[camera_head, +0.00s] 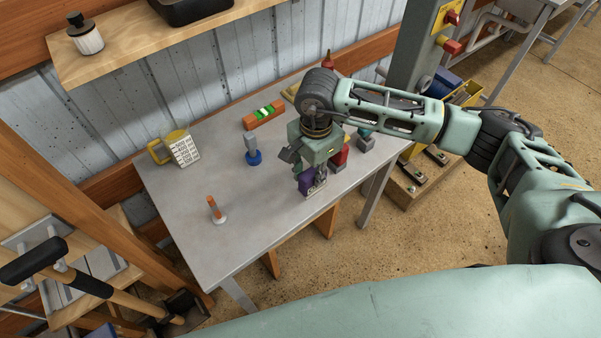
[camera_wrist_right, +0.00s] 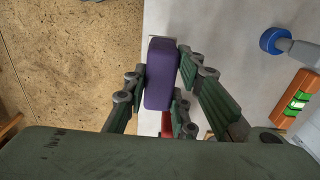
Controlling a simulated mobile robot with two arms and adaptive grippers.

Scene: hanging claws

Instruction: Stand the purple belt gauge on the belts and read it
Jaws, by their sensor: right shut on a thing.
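The purple belt gauge (camera_head: 306,184) is a small rounded block in the head view. My right gripper (camera_head: 311,178) points down and is shut on it, near the front edge of the grey table (camera_head: 190,222). In the right wrist view the purple belt gauge (camera_wrist_right: 160,75) sits between the two green fingers of my right gripper (camera_wrist_right: 163,72). The table edge runs close beside it there. I cannot tell whether the gauge touches the tabletop. I cannot make out the belts in either view. My left gripper is not in view.
On the table stand an orange level (camera_head: 263,117), a blue-based grey tool (camera_head: 252,151), an orange-and-white piece (camera_head: 216,211) and a yellow mug (camera_head: 159,150) by a white label card (camera_head: 186,151). A red item (camera_head: 340,156) is close to my right gripper. The front-left tabletop is mostly clear.

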